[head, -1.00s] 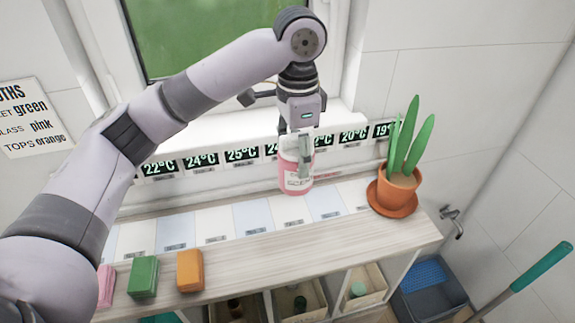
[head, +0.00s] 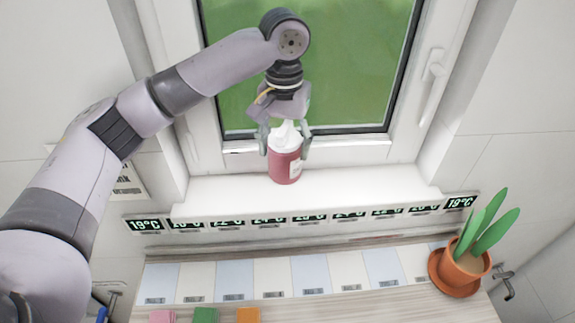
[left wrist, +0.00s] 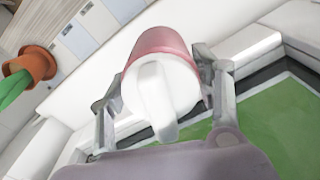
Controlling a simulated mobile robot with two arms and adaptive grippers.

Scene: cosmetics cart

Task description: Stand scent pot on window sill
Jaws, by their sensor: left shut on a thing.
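The scent pot (head: 285,167) is a pink-red jar with a white top and a pale label. It is upright at the window, over the white window sill (head: 350,191). I cannot tell whether its base touches the sill. My left gripper (head: 285,143) is shut on the pot from above, with one finger on each side of its upper part. In the left wrist view the pot's white top (left wrist: 162,95) and pink side show between the two fingers (left wrist: 165,100). My right gripper is not in view.
The window frame (head: 310,142) stands close behind the pot. Temperature displays (head: 269,219) run along below the sill. A potted plant (head: 464,267) stands at the right of the wooden shelf. Sponge-like blocks (head: 205,314) lie at its front left. The sill is clear on both sides.

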